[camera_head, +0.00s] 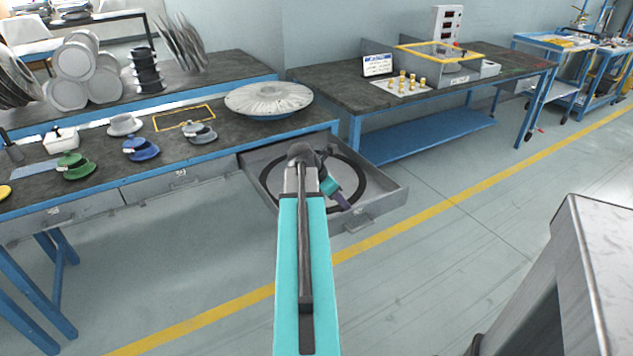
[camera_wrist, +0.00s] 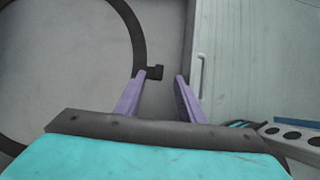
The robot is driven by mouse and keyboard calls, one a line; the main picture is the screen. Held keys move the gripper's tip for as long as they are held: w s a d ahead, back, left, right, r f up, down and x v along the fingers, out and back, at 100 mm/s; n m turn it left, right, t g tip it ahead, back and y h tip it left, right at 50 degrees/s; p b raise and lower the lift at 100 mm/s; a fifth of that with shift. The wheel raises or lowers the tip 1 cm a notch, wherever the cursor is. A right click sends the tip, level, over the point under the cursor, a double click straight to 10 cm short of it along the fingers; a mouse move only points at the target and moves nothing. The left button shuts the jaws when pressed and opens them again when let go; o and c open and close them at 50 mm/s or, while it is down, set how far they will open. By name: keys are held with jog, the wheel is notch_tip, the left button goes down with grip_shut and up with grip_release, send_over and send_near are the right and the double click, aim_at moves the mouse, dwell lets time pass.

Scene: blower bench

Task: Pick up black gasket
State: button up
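The black gasket (camera_head: 362,182) is a thin, large ring lying flat in the open grey drawer (camera_head: 388,203). My arm hides part of it in the head view. In the wrist view the gasket (camera_wrist: 137,30) curves along the left, with a small dark tab (camera_wrist: 155,72) sticking out on its right side. My gripper (camera_head: 346,206) is over the front part of the drawer. In the wrist view my gripper (camera_wrist: 160,77) is open, its two purple fingers apart, with the tab showing near the left fingertip. Nothing is held. The height above the tab is unclear.
The drawer hangs out from the workbench (camera_head: 225,135), which carries green, blue and grey parts and a large silver disc (camera_head: 269,98). Another bench (camera_head: 340,90) stands behind on the right. A grey cabinet (camera_head: 610,225) is at the right edge. The floor between is clear.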

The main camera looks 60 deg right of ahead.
dwell(0.3)
jog(key=shift+x, duration=2.6)
jog(key=shift+c, duration=0.2)
grip_shut()
